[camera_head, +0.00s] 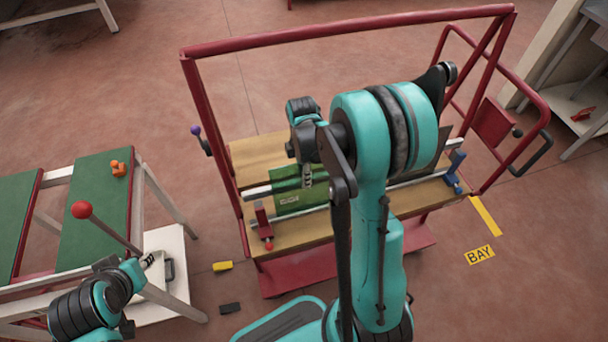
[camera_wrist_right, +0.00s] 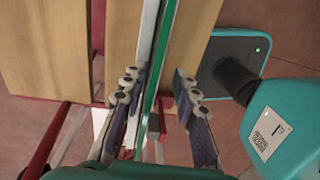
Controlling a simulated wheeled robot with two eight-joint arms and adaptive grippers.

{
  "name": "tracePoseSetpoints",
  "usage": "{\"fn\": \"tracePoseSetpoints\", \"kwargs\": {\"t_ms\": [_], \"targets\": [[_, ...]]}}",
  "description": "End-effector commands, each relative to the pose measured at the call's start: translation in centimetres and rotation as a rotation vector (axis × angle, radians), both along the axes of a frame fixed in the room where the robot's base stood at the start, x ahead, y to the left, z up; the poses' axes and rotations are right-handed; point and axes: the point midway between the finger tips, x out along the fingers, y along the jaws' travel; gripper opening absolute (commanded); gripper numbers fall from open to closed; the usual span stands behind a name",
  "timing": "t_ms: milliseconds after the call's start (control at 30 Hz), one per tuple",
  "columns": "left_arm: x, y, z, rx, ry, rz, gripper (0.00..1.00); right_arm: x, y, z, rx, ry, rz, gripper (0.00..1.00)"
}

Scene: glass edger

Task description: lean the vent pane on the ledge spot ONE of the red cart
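The red cart (camera_head: 350,30) stands in the middle of the head view, with a wooden ledge (camera_head: 240,160) and pale rails along it. A green glass pane (camera_head: 290,200) with a small label, apparently the vent pane, stands on the ledge; my right arm hides part of it. My right gripper (camera_head: 307,176) is at its upper edge. In the right wrist view the right gripper (camera_wrist_right: 159,85) is open, with its fingers either side of the pane's green edge (camera_wrist_right: 165,50) and gaps visible. The ONE mark cannot be read.
A red stop (camera_head: 263,222) and a blue stop (camera_head: 455,170) sit on the ledge's front. A green-topped table (camera_head: 95,215) with an orange item (camera_head: 119,168) stands left. A red-knobbed lever (camera_head: 82,209) rises near my left arm. Floor around a BAY mark (camera_head: 481,255) is clear.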

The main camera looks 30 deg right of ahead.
Motion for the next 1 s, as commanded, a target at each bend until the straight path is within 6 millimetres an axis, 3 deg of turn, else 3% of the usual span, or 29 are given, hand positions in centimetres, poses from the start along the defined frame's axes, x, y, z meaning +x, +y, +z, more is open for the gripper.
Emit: {"fn": "tracePoseSetpoints", "kwargs": {"t_ms": [233,500,700,1000], "targets": [[0.0,0.0,0.0,0.000,0.000,0.000,0.31,0.2,0.0,1.9,0.000,0.000,0.000,0.29],[0.0,0.0,0.0,0.000,0.000,0.000,0.31,0.6,-0.1,7.8,0.000,0.000,0.000,0.29],[0.0,0.0,0.0,0.000,0.000,0.000,0.31,0.9,-0.2,10.9,0.000,0.000,0.000,0.29],[0.0,0.0,0.0,0.000,0.000,0.000,0.31,0.9,-0.2,12.0,0.000,0.000,0.000,0.29]]}}
